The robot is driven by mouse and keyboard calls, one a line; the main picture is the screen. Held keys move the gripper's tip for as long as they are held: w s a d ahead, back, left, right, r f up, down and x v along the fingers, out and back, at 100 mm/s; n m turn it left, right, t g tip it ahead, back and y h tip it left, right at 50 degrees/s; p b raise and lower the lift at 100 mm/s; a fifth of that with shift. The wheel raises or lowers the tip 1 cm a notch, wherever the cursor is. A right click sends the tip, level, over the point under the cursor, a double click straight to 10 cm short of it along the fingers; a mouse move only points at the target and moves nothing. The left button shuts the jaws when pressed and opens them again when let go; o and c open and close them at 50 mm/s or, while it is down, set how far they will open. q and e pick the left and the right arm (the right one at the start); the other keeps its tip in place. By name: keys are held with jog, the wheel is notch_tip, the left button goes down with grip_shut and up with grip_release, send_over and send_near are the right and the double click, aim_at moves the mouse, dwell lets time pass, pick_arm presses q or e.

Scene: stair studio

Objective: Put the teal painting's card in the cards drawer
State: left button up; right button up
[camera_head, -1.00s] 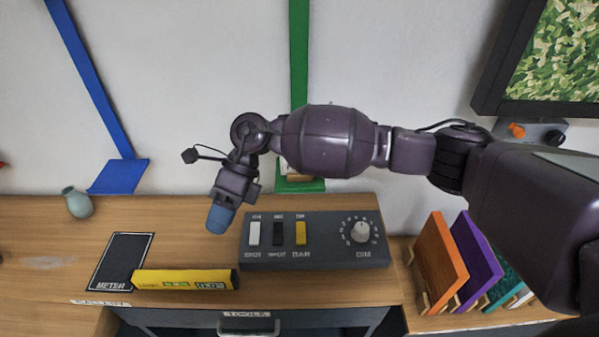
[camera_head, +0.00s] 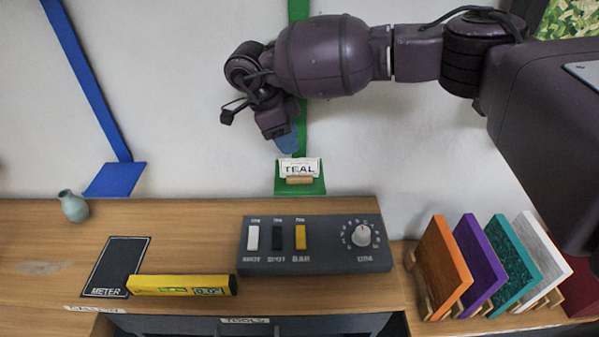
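The white card marked TEAL (camera_head: 299,168) stands upright on a small green ledge (camera_head: 284,188) on the wall, with a small wooden block at its foot. My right gripper (camera_head: 287,143) hangs just above the card, its blue fingertips pointing down; a gap to the card seems to show. Its fingers overlap, so whether they are open or shut is unclear. A teal panel (camera_head: 516,257) stands in a wooden rack at the right. A drawer labelled TOOLS (camera_head: 245,321) shows at the bottom edge; no label reading cards is legible. My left gripper is not in view.
On the wooden desk (camera_head: 180,232) are a switch box (camera_head: 317,270), a yellow meter (camera_head: 180,285), a dark METER mat (camera_head: 117,267) and a small vase (camera_head: 73,207). Orange (camera_head: 440,265), purple (camera_head: 480,262) and white panels share the rack. A blue ledge (camera_head: 115,180) is left.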

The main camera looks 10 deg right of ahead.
aim_at(299, 174)
jog(key=shift+a+p+x, duration=0.15)
jog(key=shift+x, duration=1.7)
jog(key=shift+a+p+x, duration=0.15)
jog(key=shift+a+x, duration=0.05)
jog(key=shift+x, duration=1.6)
jog(key=shift+s+f, duration=0.15)
grip_shut()
